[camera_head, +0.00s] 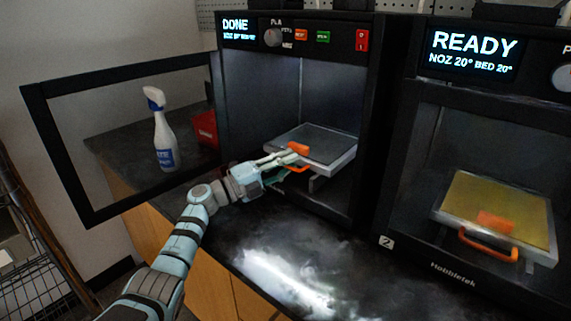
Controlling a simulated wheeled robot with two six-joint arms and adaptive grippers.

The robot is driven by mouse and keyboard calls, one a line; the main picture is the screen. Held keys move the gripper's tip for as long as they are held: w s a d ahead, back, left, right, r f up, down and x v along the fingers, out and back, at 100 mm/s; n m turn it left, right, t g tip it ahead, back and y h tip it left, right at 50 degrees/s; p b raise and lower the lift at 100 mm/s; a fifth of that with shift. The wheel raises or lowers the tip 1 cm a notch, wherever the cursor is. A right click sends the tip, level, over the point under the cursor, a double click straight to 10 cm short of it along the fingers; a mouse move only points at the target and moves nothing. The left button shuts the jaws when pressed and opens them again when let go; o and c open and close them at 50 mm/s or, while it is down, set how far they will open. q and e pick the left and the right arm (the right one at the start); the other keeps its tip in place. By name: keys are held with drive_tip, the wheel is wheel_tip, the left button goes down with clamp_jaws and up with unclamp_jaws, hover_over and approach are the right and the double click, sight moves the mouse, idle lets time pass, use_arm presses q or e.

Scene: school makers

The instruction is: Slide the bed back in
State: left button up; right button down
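The left printer (368,95) shows DONE on its screen, and its door (50,150) stands open to the left. Its bed (335,145), a grey plate in a light frame, sits partly forward in the chamber, with an orange piece (299,148) at its front left. My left gripper (286,166) is at the bed's front edge, by the orange handle (298,170). Its fingers overlap the handle area, and I cannot tell whether they are closed on it. My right gripper is not in view.
The right printer (400,150) shows READY and holds a yellowish bed (525,205) with an orange handle (488,247). A white spray bottle (163,135) and a red box (206,129) stand behind the door's pane. The dark counter (300,265) in front is clear.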

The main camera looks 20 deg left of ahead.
use_arm(q)
drive_tip(key=v, duration=1.2)
drive_tip(key=shift+r, duration=0.1)
